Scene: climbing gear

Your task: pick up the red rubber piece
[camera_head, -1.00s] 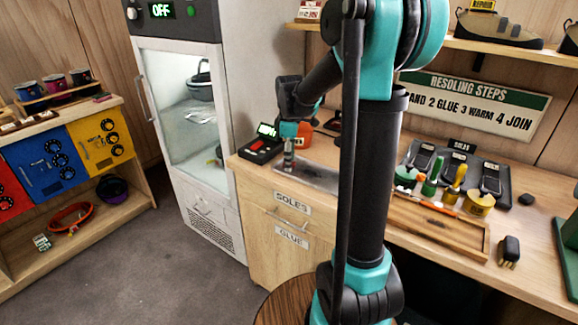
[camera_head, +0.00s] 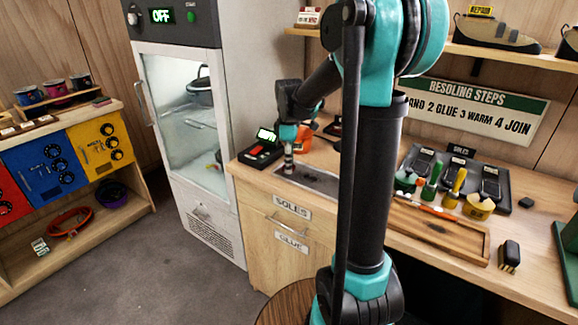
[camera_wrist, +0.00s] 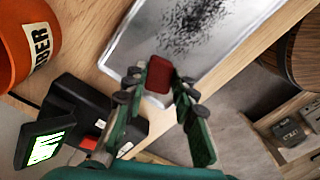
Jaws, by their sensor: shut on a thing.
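The red rubber piece (camera_wrist: 159,74) shows in the wrist view as a small dark red block between my two fingertips. My gripper (camera_head: 288,170) points down over the grey metal tray (camera_head: 322,182) at the left end of the bench, and is shut on the piece. In the wrist view the piece overlaps the edge of the tray (camera_wrist: 205,62), which has dark specks on it. I cannot tell whether the piece still touches the tray. In the head view the piece is too small to make out.
A black device with a lit green display (camera_head: 265,140) stands close left of my gripper. An orange container (camera_wrist: 22,45) is nearby. Brushes, a yellow pot (camera_head: 480,206) and a wooden tray (camera_head: 440,232) are further right. A glass-door cabinet (camera_head: 180,110) stands left of the bench.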

